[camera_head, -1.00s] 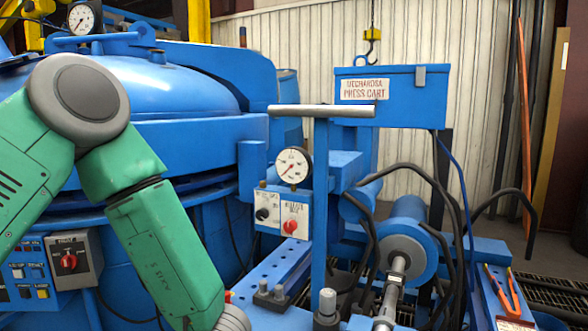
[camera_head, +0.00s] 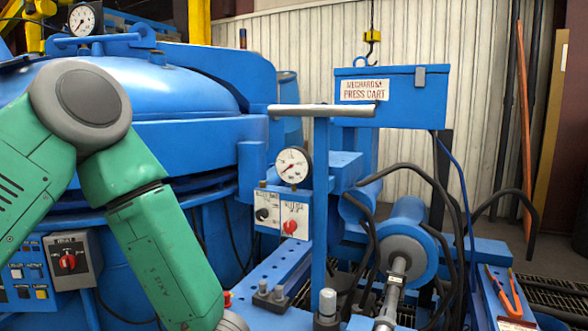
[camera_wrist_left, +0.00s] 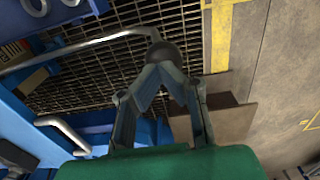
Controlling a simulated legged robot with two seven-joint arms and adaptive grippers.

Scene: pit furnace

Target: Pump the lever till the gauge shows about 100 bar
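The pressure gauge (camera_head: 293,166) is a white round dial on the blue press cart. Its red needle points to the lower left; the numbers are too small to read. In the left wrist view a bent metal lever (camera_wrist_left: 95,42) runs across from the left and ends in a dark round knob (camera_wrist_left: 167,53). My left gripper (camera_wrist_left: 163,70) has its fingers drawn together, with the tips closed on that knob. In the head view my left arm reaches below the lower edge, so the gripper and lever knob are hidden there. My right gripper is not in view.
The press cart's upright carries a metal crossbar (camera_head: 322,110). Below the gauge is a valve panel (camera_head: 282,213) with black and red knobs. A large blue furnace vessel (camera_head: 170,85) stands at left. Black hoses (camera_head: 430,178) loop at right. Orange-handled pliers (camera_head: 505,290) lie lower right.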

